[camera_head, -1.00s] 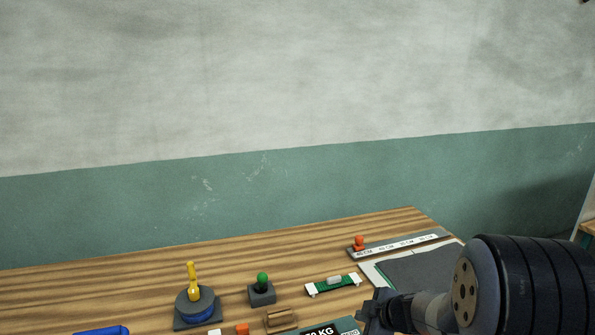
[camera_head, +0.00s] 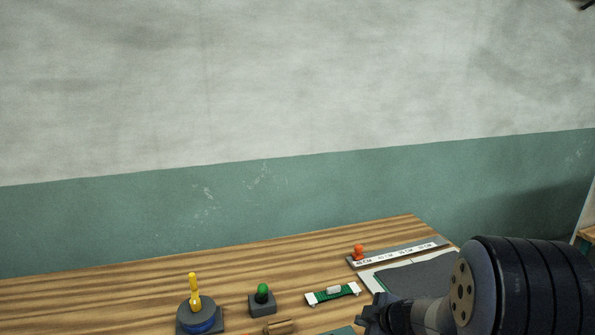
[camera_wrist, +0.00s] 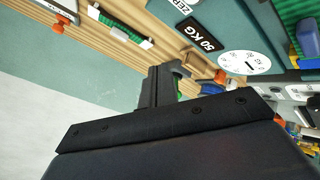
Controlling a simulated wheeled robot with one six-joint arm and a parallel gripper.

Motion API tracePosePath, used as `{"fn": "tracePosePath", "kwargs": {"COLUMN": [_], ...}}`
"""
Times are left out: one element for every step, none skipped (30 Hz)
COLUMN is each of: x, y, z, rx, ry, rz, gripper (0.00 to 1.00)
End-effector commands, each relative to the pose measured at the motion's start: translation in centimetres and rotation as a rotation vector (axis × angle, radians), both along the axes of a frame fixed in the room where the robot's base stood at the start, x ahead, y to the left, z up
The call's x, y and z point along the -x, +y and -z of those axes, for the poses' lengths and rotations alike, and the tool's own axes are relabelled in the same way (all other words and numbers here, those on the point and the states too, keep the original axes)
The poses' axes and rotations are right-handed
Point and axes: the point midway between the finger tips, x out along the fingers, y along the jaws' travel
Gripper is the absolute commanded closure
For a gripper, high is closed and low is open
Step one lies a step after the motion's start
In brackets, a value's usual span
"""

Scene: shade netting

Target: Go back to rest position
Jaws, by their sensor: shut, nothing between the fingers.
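My gripper (camera_head: 368,318) shows at the lower right of the head view, at the end of my dark arm, above the right part of the wooden table (camera_head: 120,290). In the wrist view the dark fingers of my gripper (camera_wrist: 158,84) are together, with nothing held between them. They stand over the table beside a green panel. The panel has a 50 KG label (camera_wrist: 200,35) and a round white dial (camera_wrist: 244,62).
On the table stand a yellow lever on a round base (camera_head: 195,305), a green-knobbed box (camera_head: 262,300), a green slider (camera_head: 332,293) and a marked rail with an orange knob (camera_head: 400,250). A dark pad (camera_head: 415,272) lies near my arm. A wall rises behind.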

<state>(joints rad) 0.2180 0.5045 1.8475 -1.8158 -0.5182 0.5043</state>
Motion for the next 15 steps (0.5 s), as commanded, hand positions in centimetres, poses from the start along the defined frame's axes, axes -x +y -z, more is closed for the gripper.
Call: {"fn": "tracePosePath", "kwargs": {"x": [0.0,0.0,0.0,0.0,0.0,0.0,0.0,0.0,0.0,0.0,0.0,0.0,0.0,0.0,0.0], "y": [0.0,0.0,0.0,0.0,0.0,0.0,0.0,0.0,0.0,0.0,0.0,0.0,0.0,0.0,0.0], "z": [0.4,0.6,0.9,1.1,1.3,1.7,1.9,2.2,2.5,2.7,2.9,3.2,3.5,3.7,4.0], "rx": [0.0,0.001,0.001,0.001,0.001,0.001,0.001,0.001,0.0,0.001,0.001,0.001,0.001,0.001,0.0], "ry": [0.0,0.0,0.0,0.0,-0.001,-0.001,-0.001,-0.001,-0.002,-0.001,-0.001,-0.002,-0.002,-0.002,-0.002], "rz": [0.0,-0.001,-0.001,-0.001,0.0,0.0,0.0,0.0,-0.001,0.0,0.0,-0.001,-0.001,-0.001,-0.001], "gripper": [1.0,1.0,1.0,1.0,1.0,1.0,1.0,1.0,1.0,1.0,1.0,1.0,1.0,1.0,1.0]}}
